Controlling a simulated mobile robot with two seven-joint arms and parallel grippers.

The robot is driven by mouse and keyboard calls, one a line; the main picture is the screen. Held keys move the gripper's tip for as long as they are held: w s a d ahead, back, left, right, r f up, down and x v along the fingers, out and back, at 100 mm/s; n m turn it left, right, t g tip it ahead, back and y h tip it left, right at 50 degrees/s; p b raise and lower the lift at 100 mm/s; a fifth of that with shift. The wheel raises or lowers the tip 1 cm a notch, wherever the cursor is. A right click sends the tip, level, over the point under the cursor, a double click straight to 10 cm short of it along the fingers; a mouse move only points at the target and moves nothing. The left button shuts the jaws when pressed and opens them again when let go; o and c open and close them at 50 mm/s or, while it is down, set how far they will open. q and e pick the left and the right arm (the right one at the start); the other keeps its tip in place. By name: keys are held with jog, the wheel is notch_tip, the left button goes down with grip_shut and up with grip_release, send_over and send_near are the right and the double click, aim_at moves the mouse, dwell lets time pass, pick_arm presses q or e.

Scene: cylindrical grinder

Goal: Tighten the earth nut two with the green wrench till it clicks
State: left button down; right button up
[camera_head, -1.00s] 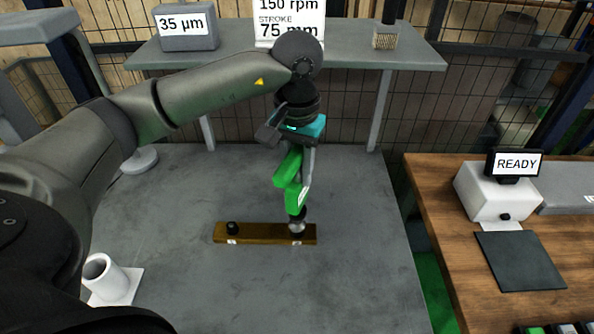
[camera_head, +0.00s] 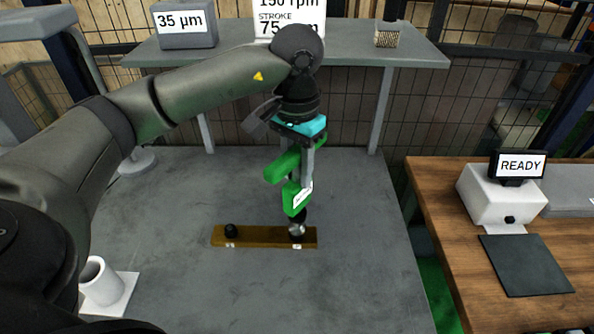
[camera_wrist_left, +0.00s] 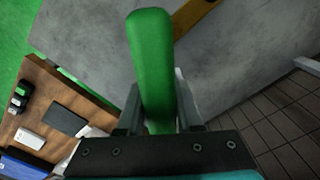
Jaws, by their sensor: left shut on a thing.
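My left gripper (camera_head: 297,160) is shut on the green wrench (camera_head: 296,192) above the grey table. The wrench's lower end is at the right-hand nut (camera_head: 297,230) on the brass-coloured bar (camera_head: 263,236); I cannot tell how it is seated. A second dark nut (camera_head: 231,231) stands at the bar's left end, clear of the wrench. Small labels on the bar are too small to read. In the left wrist view the green handle (camera_wrist_left: 152,65) stands between the fingers, and the bar (camera_wrist_left: 190,14) shows at the top edge. My right gripper is not in view.
A white holder (camera_head: 101,283) stands at the table's (camera_head: 200,300) lower left. A shelf (camera_head: 350,52) with a 35 µm block (camera_head: 185,27) runs behind my arm. At right, a wooden bench (camera_head: 440,215) carries a white unit with a READY display (camera_head: 520,165) and a dark mat (camera_head: 526,265).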

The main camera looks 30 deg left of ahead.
aim_at(297, 148)
pick_arm(q)
jog(key=shift+s+f, duration=0.1)
jog(key=shift+f, duration=0.1)
jog(key=shift+d+n, duration=0.1)
jog(key=shift+n, duration=0.2)
jog(key=shift+r, duration=0.55)
jog(key=shift+r+p, duration=1.45)
jog(key=shift+r, duration=0.7)
